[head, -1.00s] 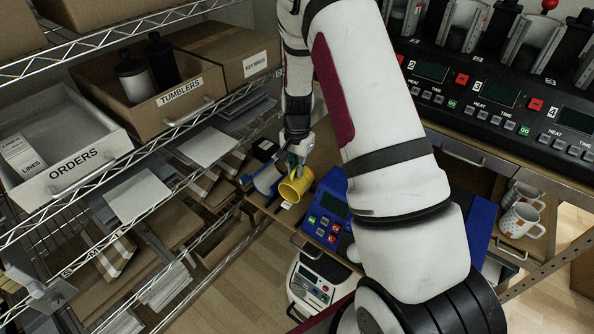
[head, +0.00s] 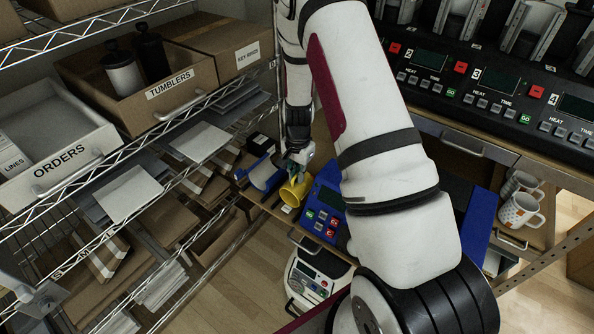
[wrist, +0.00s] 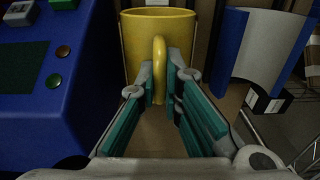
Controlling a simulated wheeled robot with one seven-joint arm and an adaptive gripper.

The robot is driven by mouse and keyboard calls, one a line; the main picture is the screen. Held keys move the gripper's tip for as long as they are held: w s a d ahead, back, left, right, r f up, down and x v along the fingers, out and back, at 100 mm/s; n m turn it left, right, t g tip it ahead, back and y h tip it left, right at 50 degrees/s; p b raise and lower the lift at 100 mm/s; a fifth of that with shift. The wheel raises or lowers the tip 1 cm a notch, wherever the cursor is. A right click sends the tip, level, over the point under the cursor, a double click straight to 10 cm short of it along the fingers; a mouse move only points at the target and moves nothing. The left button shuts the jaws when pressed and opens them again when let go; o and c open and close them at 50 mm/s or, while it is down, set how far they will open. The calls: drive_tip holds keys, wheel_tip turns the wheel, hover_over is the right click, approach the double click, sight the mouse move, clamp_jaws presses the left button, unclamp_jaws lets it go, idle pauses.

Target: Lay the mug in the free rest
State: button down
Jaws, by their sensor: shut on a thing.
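The yellow mug (head: 293,192) is in my gripper (head: 297,163), between the blue rest and the blue control unit in the head view. In the wrist view, the teal-padded fingers of my gripper (wrist: 168,95) are shut on the handle of the mug (wrist: 140,45), whose body lies just beyond the fingertips. The blue rest (head: 262,175) with a pale curved inside is just left of the mug. It also shows at the right of the wrist view (wrist: 262,45), apart from the mug. The rest looks empty. The mug's underside is hidden.
The blue control unit (head: 326,205) with green and red buttons stands close right of the mug. A wire shelf rack with an ORDERS bin (head: 60,165) and TUMBLERS box (head: 165,95) is at left. White patterned mugs (head: 520,210) stand at far right.

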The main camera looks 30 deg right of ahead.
drive_tip(key=shift+f, duration=0.4)
drive_tip(key=shift+c, duration=1.6)
unclamp_jaws()
drive_tip(key=shift+s+d, duration=0.1)
drive_tip(key=shift+s, duration=0.1)
drive_tip(key=shift+c, duration=0.2)
